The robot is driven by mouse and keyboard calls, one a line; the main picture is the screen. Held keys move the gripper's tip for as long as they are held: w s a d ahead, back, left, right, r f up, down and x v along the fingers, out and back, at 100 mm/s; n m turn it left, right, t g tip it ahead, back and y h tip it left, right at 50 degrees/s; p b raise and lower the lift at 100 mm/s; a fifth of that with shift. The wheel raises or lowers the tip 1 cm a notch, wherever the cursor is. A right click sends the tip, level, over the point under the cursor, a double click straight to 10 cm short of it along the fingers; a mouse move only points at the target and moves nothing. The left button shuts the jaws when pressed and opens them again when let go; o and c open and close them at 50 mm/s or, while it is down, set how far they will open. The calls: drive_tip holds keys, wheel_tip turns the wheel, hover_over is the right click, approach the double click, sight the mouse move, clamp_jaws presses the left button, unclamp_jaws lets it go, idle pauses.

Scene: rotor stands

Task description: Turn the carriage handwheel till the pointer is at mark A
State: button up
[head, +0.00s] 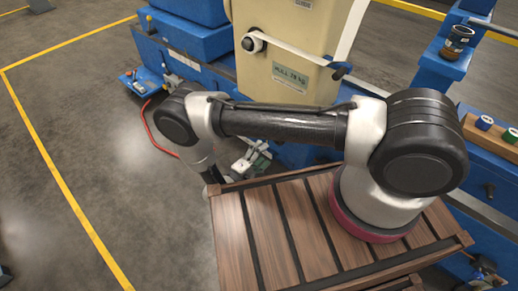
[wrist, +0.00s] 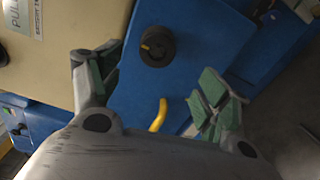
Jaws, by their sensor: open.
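My gripper (wrist: 160,68) is open and empty in the wrist view, with a green-padded finger on each side. A dark round knob or hub (wrist: 157,46) sits on a blue face beyond the fingertips, roughly between them in the picture. I cannot tell for sure that it is the carriage handwheel. A curved yellow bar (wrist: 158,116) shows below it, between the fingers. No contact with either is visible. In the head view my arm reaches left and down, and the wooden deck's edge partly hides its end. The pointer and mark A cannot be made out.
A beige machine body (head: 285,75) on blue framework stands beyond my arm. A slatted wooden deck (head: 265,235) lies below the arm. A red hose (head: 150,128) curves to the floor at left.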

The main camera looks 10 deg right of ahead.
drive_tip(key=w+d+m, duration=0.1)
drive_tip(key=w+d, duration=0.4)
drive_tip(key=d, duration=0.2)
drive_tip(key=shift+r, duration=0.2)
drive_tip(key=c, duration=1.2)
drive_tip(key=shift+w, duration=0.1)
